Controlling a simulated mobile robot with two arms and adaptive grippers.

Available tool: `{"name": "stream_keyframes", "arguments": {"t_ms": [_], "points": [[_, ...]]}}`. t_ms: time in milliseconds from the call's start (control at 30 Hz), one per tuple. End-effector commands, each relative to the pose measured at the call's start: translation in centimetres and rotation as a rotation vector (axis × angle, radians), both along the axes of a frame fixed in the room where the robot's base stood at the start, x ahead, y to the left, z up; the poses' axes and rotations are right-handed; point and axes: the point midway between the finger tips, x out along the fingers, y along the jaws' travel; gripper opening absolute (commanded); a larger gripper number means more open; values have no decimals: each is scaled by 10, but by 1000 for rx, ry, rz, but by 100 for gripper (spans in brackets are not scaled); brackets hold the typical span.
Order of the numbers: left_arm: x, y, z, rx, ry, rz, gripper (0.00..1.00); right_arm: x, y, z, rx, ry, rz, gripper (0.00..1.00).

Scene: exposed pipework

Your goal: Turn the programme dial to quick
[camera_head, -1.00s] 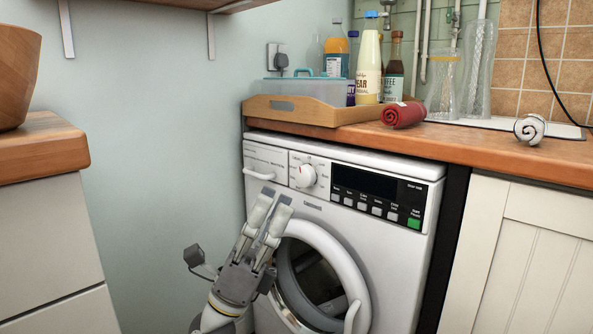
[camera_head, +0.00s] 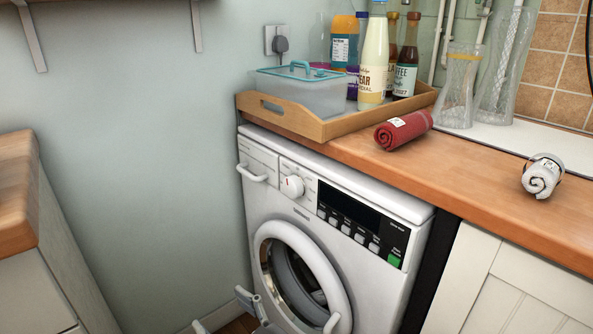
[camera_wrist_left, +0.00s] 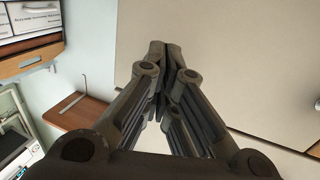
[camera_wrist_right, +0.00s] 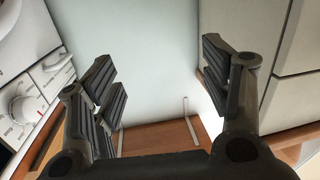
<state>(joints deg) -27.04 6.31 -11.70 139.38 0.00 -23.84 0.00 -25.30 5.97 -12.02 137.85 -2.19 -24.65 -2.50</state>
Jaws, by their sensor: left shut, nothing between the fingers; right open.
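The washing machine (camera_head: 375,192) stands under the wooden worktop with its round door closed. Its programme dial (camera_head: 292,187) is a white knob with a red pointer mark near its top; the labels around it are too small to read. In the right wrist view the dial (camera_wrist_right: 20,108) is at the left edge, beside the fingers and not touched. My right gripper (camera_wrist_right: 157,65) is open and empty; fingertips, apparently its own, show at the bottom of the head view (camera_head: 224,312), below the dial. My left gripper (camera_wrist_left: 167,50) is shut and empty, away from the dial, facing a cream panel.
A detergent drawer handle (camera_head: 252,174) juts out left of the dial. On the worktop (camera_head: 470,178) are a wooden tray (camera_head: 300,121) with a tub and bottles, a red towel roll (camera_head: 403,130), a white roll (camera_head: 542,176) and glass vases. Free space lies left of the machine.

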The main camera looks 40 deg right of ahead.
Motion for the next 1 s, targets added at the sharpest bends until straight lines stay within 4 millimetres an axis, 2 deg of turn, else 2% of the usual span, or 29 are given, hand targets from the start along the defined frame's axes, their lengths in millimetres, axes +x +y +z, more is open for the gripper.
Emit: {"name": "stream_keyframes", "arguments": {"t_ms": [167,300,433,533,667,767,867,1000], "points": [[-23,16,-53,92,374,25,0,-8,-23,-61,-200,367,-49,71],[-58,32,-95,158,657,44,0,-24,-52,-109,-412,651,-84,71],[-101,47,-128,212,914,60,0,-34,-88,-144,-694,920,-103,71],[-129,57,-150,243,1068,69,0,-25,-115,-155,-975,1106,-94,71],[-147,62,-172,262,1169,74,0,5,-137,-143,-1313,1263,-62,71],[-153,64,-187,269,1205,75,0,35,-146,-117,-1564,1357,-34,71],[-155,64,-200,273,1226,74,0,69,-150,-79,-1809,1445,-12,71],[-155,64,-217,276,1236,73,0,113,-147,-13,-2121,1578,0,71]]}}
